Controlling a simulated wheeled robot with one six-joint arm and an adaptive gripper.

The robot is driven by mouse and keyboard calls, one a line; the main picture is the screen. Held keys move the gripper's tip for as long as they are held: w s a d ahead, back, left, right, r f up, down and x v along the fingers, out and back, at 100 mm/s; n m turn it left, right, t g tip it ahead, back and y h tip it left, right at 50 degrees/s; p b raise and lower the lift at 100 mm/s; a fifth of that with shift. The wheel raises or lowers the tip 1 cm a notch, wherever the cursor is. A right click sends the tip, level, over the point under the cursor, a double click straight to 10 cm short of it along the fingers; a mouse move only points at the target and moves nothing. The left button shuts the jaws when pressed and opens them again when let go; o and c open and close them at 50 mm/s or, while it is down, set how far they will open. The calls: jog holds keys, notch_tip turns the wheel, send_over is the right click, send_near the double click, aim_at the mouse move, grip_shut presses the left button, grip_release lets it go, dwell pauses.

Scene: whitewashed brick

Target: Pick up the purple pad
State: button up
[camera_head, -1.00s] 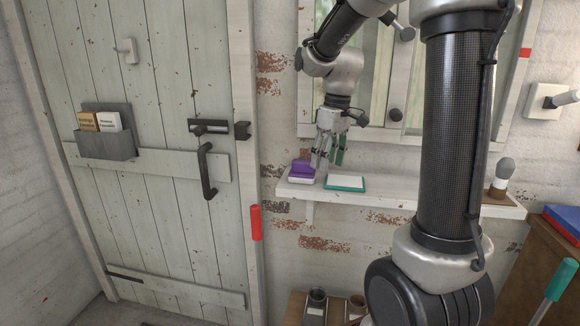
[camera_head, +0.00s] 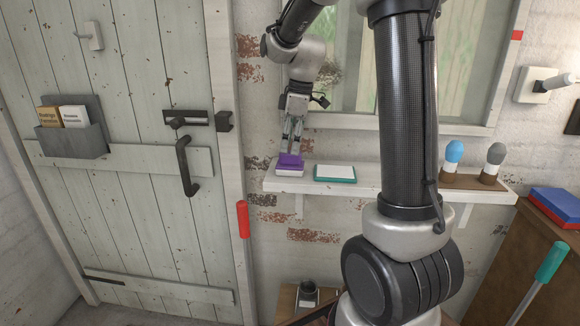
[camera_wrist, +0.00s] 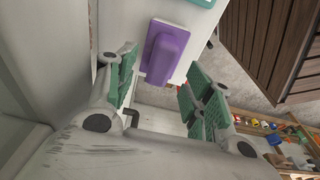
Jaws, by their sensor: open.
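The purple pad (camera_head: 290,160) sits on a white block at the left end of the white wall shelf (camera_head: 405,188). My gripper (camera_head: 290,142) hangs pointing down just above and behind it, open and empty. In the wrist view the purple pad (camera_wrist: 166,52) shows at top centre, with its white base below it. There my gripper (camera_wrist: 160,78) has its green-padded fingers spread, one to the left and one to the right. The pad shows ahead of the gap between the fingertips. Whether a finger touches it I cannot tell.
A teal-edged white pad (camera_head: 335,173) lies right of the purple one. Blue-topped (camera_head: 454,151) and grey-topped (camera_head: 496,153) items stand farther right on the shelf. The door (camera_head: 130,190) is at left, a window (camera_head: 455,70) behind. A wooden cabinet (camera_head: 520,260) stands at right.

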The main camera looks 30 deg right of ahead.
aim_at(290, 152)
jog(key=f, duration=0.4)
jog(key=shift+a+f, duration=0.15)
jog(key=shift+a, duration=0.05)
jog(key=c, duration=1.1)
jog(key=shift+c, duration=0.2)
notch_tip(290, 152, up, 10)
jog(key=shift+r, duration=0.1)
jog(key=shift+o, duration=1.2)
jog(key=shift+c, duration=0.5)
